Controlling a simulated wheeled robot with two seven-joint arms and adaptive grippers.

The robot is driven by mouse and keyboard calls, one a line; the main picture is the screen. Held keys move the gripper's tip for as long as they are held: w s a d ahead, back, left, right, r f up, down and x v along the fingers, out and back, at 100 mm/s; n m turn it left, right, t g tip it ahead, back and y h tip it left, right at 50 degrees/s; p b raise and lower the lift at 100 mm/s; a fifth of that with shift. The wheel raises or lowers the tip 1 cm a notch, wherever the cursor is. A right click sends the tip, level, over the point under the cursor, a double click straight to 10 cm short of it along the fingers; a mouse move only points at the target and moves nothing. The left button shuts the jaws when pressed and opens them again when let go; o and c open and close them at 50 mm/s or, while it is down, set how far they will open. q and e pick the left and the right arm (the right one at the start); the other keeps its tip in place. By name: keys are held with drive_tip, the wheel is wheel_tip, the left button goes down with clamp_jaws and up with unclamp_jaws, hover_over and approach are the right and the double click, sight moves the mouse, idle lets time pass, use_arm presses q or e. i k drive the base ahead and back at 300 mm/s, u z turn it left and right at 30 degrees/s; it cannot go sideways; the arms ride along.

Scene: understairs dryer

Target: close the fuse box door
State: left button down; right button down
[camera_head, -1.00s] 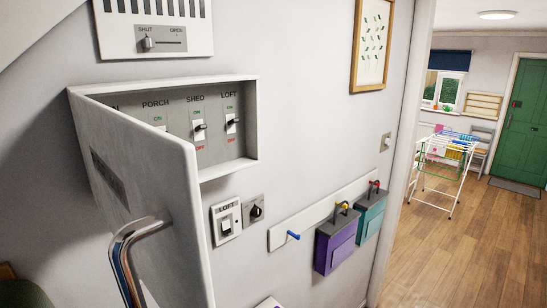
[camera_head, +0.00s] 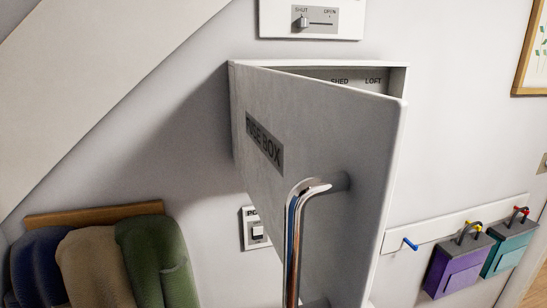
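The fuse box door (camera_head: 345,165) is a white panel hinged at its left side and standing partly open toward me. It carries a dark label reading FUSE BOX (camera_head: 264,139) and a shiny metal bar handle (camera_head: 295,235). Behind it, the white fuse box (camera_head: 398,78) is fixed to the wall. Only its top and upper right corner show, with the words SHED and LOFT; the switches are hidden by the door. Neither of my grippers is in view.
A vent panel with a slider (camera_head: 318,20) is above the box. A small wall switch (camera_head: 256,229) is below it. Coats (camera_head: 150,262) hang at lower left. Purple (camera_head: 459,267) and teal (camera_head: 510,244) boxes hang from a white rail at right.

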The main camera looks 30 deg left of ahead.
sight(319, 160)
drive_tip(key=u, duration=1.35)
drive_tip(key=k, duration=0.45)
drive_tip(key=z, duration=1.75)
drive_tip(key=k, duration=0.3)
drive_tip(key=u, duration=0.05)
